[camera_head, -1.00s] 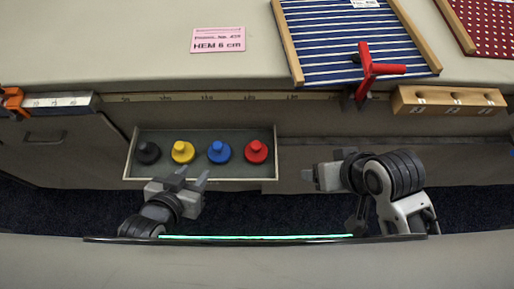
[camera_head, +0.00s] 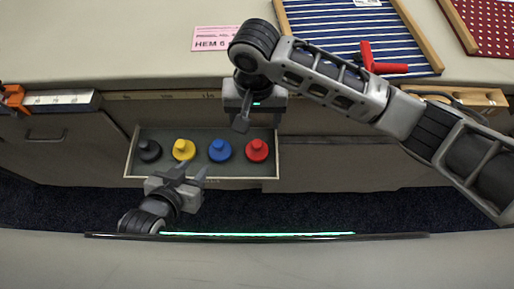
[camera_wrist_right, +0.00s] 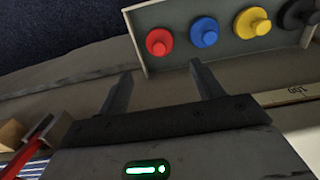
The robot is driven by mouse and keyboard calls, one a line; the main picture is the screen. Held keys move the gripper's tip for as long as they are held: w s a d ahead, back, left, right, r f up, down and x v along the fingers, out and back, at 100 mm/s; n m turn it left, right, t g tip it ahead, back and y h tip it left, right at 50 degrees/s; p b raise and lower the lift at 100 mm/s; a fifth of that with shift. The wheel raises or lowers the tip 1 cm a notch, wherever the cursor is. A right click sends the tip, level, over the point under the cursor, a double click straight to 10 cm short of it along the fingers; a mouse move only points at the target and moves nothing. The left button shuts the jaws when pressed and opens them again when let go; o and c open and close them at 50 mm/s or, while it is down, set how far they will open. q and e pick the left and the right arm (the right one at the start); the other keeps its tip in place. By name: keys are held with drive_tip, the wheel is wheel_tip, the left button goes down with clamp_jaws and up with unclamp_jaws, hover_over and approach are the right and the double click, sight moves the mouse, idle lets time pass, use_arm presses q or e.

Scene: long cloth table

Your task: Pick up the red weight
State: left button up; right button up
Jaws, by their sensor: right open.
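The red weight (camera_head: 257,150) is a round disc with a knob, at the right end of a row in an open drawer (camera_head: 200,179). It also shows in the right wrist view (camera_wrist_right: 159,42), beyond the fingertips. My right gripper (camera_head: 242,122) is above the back of the drawer, just behind and left of the red weight, pointing down. In the right wrist view my right gripper (camera_wrist_right: 158,70) is open, with nothing between its fingers. My left gripper (camera_head: 193,174) is in front of the drawer, below the yellow and blue weights, with its fingers apart and empty.
A blue weight (camera_head: 220,150), a yellow weight (camera_head: 184,149) and a black weight (camera_head: 149,150) share the drawer. Above it, the table holds a pink card (camera_head: 207,38), blue striped cloth (camera_head: 330,22) and a red clamp (camera_head: 380,66). My right arm crosses over the table's right part.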

sight(257, 143)
wheel_tip(257, 143, down, 9)
drive_tip(key=shift+f+b, duration=0.1)
drive_tip(key=shift+b, duration=0.35)
drive_tip(key=shift+w+d+f+b, duration=0.1)
drive_tip(key=shift+w+f+b, duration=0.05)
drive_tip(key=shift+f, duration=1.2)
drive_tip(key=shift+w+d+f+b, duration=0.1)
drive_tip(key=shift+w+f+b, duration=0.05)
drive_tip(key=shift+f, duration=1.15)
drive_tip(key=shift+c, duration=0.4)
drive_tip(key=shift+a, duration=0.1)
drive_tip(key=c, duration=1)
